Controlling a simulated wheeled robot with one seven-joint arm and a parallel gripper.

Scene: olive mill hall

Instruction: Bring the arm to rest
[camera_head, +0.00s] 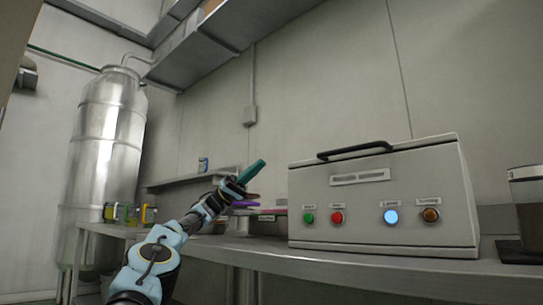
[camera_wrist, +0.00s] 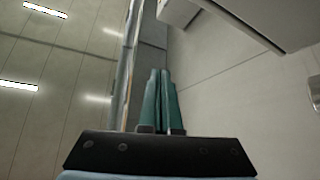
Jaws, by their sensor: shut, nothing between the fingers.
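My gripper (camera_head: 252,172) is raised above the bench at the middle of the head view, its green fingers pointing up and to the right. The wrist view shows the two green fingers (camera_wrist: 159,100) close together with nothing between them. My light blue arm reaches up from the bottom of the head view. The gripper is apart from the grey control box to its right and touches nothing that I can see.
The grey box (camera_head: 375,235) with a black handle, coloured buttons and a lit blue one stands on the bench (camera_head: 330,268). A steel tank (camera_head: 108,135) stands at left. A shelf (camera_head: 225,38) hangs overhead. Small coloured items (camera_head: 130,213) sit at the bench's left.

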